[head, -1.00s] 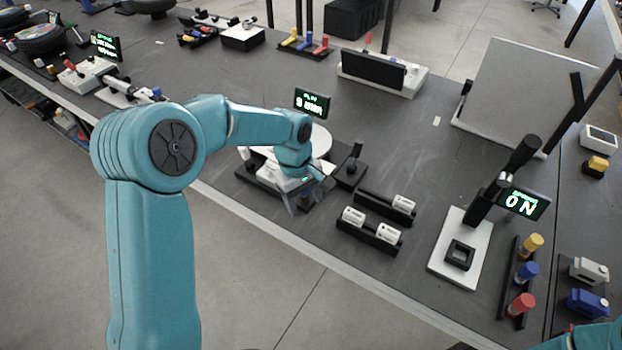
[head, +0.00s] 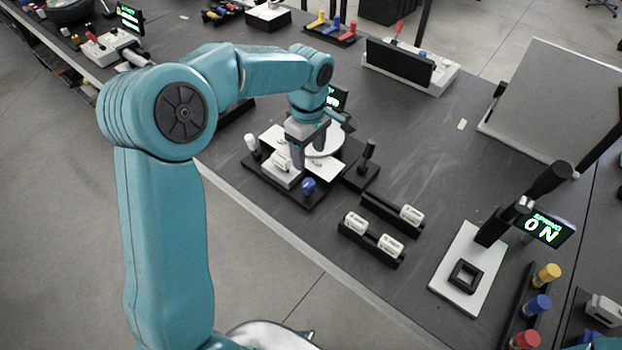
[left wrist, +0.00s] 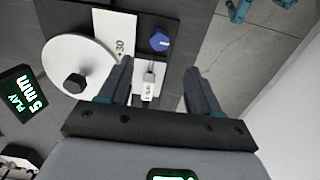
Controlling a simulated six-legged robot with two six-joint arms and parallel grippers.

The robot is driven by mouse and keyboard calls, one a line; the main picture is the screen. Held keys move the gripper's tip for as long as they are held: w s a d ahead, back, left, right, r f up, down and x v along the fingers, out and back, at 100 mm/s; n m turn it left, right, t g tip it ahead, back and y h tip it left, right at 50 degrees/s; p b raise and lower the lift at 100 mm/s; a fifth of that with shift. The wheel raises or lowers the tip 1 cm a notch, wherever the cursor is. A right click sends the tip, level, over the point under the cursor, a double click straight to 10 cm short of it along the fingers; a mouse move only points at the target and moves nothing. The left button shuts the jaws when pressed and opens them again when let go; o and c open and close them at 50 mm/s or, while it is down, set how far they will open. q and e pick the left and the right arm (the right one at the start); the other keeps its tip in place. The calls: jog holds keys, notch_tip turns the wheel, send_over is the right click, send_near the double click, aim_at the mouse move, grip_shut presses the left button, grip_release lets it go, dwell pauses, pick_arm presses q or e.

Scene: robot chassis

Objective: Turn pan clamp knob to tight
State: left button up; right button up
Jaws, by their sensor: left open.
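The clamp station has a black base (head: 318,200), a white round disc (head: 326,141) and a blue knob (head: 308,186) at its front edge. In the left wrist view the blue knob (left wrist: 160,40) stands near a white strip marked +30 (left wrist: 121,46), and a black knob (left wrist: 74,83) sits over the disc (left wrist: 70,50). No label shows which is the pan clamp knob. My left gripper (head: 298,160) points down over the station, open and empty. In its wrist view, a small white block (left wrist: 148,88) lies between the fingers, with the blue knob beyond their tips.
A display (left wrist: 28,100) beside the disc reads PLAY 5 mm. A black upright handle (head: 369,150) stands to the station's right. Another display (head: 543,228) stands further right.

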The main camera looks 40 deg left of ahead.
aim_at(308, 182)
pick_arm(q)
notch_tip(308, 182, down, 12)
jog(key=shift+a+r+p, duration=0.1)
jog(key=shift+r+p, duration=0.1)
jog(key=shift+p, duration=0.1)
jog(key=c, duration=1)
